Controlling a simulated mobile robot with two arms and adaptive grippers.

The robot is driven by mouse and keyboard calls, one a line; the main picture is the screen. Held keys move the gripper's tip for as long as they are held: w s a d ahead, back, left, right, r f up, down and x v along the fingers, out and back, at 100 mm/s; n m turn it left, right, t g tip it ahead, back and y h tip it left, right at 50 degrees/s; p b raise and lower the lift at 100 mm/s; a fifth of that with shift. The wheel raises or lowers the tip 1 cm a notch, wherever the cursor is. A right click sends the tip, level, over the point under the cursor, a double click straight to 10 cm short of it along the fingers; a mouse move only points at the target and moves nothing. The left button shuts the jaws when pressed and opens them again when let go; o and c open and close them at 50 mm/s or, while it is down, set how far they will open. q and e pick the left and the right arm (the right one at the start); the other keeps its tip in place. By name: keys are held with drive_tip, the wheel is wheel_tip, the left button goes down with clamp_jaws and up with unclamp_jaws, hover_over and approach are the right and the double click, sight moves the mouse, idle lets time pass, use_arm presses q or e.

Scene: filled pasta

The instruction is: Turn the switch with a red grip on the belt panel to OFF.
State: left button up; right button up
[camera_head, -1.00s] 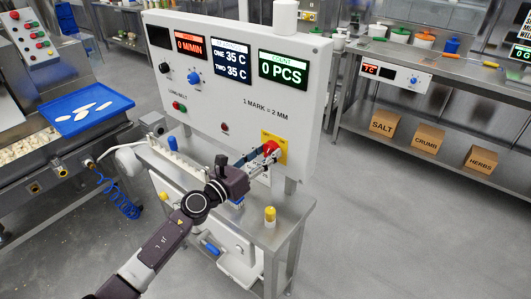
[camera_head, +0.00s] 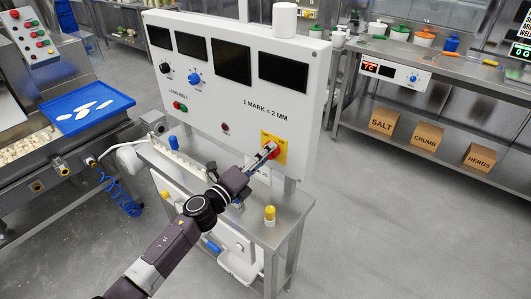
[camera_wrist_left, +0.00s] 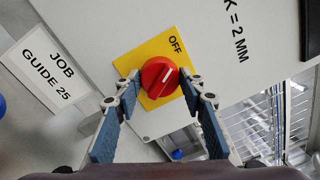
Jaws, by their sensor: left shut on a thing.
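The switch with a red grip (camera_wrist_left: 160,77) sits on a yellow plate (camera_wrist_left: 148,52) marked OFF, on the white belt panel (camera_head: 222,115). The white mark on the grip points up and right, toward the word OFF in the left wrist view. My left gripper (camera_head: 266,150) has its fingers on both sides of the red grip and is shut on it. In the head view the fingers partly cover the grip. The panel's displays (camera_head: 232,62) are dark. My right gripper is not in view.
A steel table (camera_head: 290,222) stands under the panel, with a yellow-capped item (camera_head: 269,214) on it. A JOB GUIDE 25 label (camera_wrist_left: 52,68) is beside the switch. A steel bench (camera_head: 440,150) with boxes on its lower shelf stands at the right. Open floor lies between.

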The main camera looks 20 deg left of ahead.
use_arm(q)
drive_tip(key=shift+n+p, duration=0.3)
drive_tip(key=shift+n, duration=1.1)
drive_tip(key=o, duration=1.2)
drive_tip(key=shift+c, duration=0.2)
drive_tip(key=shift+s, duration=0.1)
drive_tip(key=r+v, duration=0.1)
drive_tip(key=v, duration=1)
drive_tip(key=shift+s+f, duration=0.45)
drive_tip(key=shift+f, duration=0.1)
drive_tip(key=shift+a+n+y, duration=0.15)
drive_tip(key=shift+n+y, duration=0.15)
